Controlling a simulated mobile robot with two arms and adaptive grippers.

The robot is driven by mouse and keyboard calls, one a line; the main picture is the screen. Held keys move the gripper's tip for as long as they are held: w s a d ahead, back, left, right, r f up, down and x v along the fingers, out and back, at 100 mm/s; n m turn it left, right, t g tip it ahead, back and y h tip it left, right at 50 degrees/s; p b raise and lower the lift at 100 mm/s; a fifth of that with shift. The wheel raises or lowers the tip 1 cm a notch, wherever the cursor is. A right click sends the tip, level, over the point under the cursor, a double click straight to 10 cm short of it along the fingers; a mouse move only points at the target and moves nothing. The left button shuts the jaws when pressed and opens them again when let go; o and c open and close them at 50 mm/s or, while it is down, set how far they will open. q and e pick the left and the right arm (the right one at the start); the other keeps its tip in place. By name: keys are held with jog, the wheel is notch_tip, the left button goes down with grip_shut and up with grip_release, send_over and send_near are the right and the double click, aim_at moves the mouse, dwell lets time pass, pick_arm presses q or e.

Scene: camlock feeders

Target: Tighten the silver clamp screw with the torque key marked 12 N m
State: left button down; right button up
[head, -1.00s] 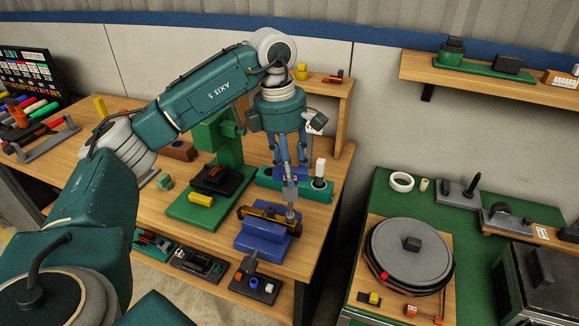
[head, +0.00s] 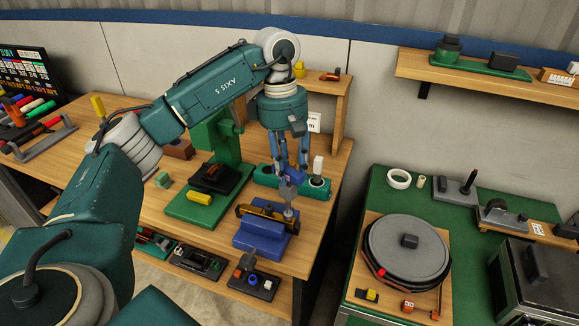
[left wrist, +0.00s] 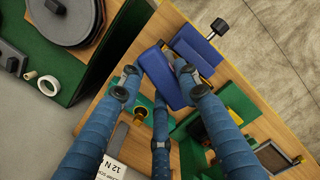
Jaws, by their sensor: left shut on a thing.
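My left gripper (head: 291,164) is shut on a blue-handled key (left wrist: 165,80), pointing down with a silver lower part (head: 288,189). Its 12 N m marking is not readable on the key; a white card reading "12 N" (left wrist: 115,158) shows in the left wrist view. The key's lower end is at the right end of a blue clamp fixture (head: 258,243) that holds a dark and yellow bar (head: 262,216). The silver clamp screw is not clearly separable from the key's tip, so I cannot tell how they seat. My right gripper is not in view.
A green rack (head: 262,178) behind the key holds a white-topped tool (head: 318,168). A green press (head: 222,150) stands to the left. A lower shelf holds small parts. A green table (head: 385,190) with a round grey-lidded pot (head: 408,250) stands right, across a gap.

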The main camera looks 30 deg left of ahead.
pick_arm(q)
jog(key=shift+m, duration=1.1)
jog(key=m, duration=0.4)
jog(key=shift+s+d+m+g, duration=0.1)
jog(key=shift+d+m+g, duration=0.1)
jog(key=shift+m+g, duration=0.1)
jog(key=shift+r+p, duration=0.45)
jog(key=shift+p, duration=0.05)
